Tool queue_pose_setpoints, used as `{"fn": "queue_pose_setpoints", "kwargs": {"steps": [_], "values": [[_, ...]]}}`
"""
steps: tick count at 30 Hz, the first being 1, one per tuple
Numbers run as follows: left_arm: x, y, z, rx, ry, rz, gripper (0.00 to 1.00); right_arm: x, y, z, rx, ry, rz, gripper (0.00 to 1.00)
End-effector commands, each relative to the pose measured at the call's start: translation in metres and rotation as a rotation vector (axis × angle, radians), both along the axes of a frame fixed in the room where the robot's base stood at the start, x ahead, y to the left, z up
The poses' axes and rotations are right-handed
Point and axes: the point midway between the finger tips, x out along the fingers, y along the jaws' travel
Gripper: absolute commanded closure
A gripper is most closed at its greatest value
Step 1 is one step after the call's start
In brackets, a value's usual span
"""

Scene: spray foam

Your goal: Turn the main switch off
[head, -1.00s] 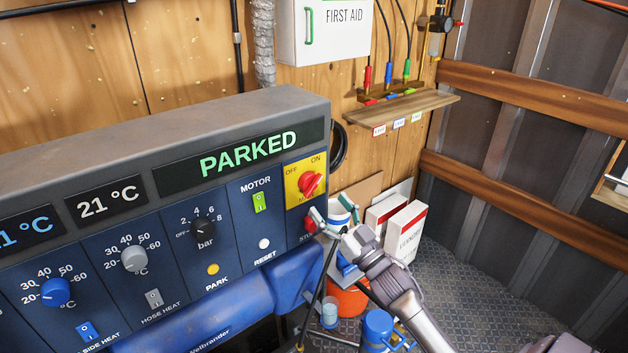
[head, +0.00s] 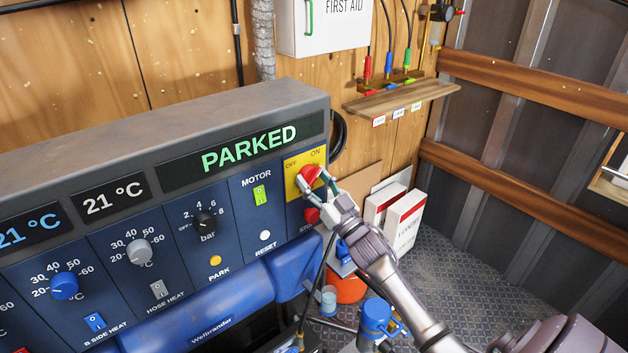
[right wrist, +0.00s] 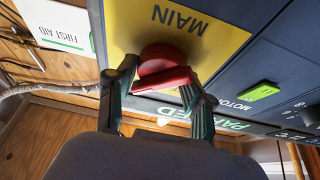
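The main switch is a red rotary knob (head: 310,175) on a yellow plate (head: 292,162) at the right end of the blue control panel. The plate carries the words OFF and ON. My right gripper (head: 314,181) is at the switch, with one finger on each side of the knob. In the right wrist view, the knob (right wrist: 163,75) sits between the two fingertips of my gripper (right wrist: 160,83). I cannot tell whether both fingers press on it. The fingers partly cover the plate in the head view. My left gripper is not in view.
A red stop button (head: 311,214) sits just below the plate, close to the right gripper. A green motor switch (head: 260,194) is to the left. The display (head: 250,148) reads PARKED. White boxes (head: 403,222) and an orange bucket (head: 345,286) stand right of the panel.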

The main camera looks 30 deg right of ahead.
Motion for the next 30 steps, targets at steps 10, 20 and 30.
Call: {"fn": "queue_pose_setpoints", "kwargs": {"steps": [10, 20, 30], "values": [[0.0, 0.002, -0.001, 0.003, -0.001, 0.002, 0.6, 0.0, 0.0, -0.001, -0.015, -0.001, 0.001, 0.82], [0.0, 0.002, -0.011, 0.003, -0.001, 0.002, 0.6, 0.0, -0.001, -0.002, -0.18, -0.014, 0.002, 0.82], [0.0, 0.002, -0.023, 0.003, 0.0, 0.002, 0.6, 0.0, -0.001, -0.001, -0.494, -0.038, 0.003, 0.82]]}}
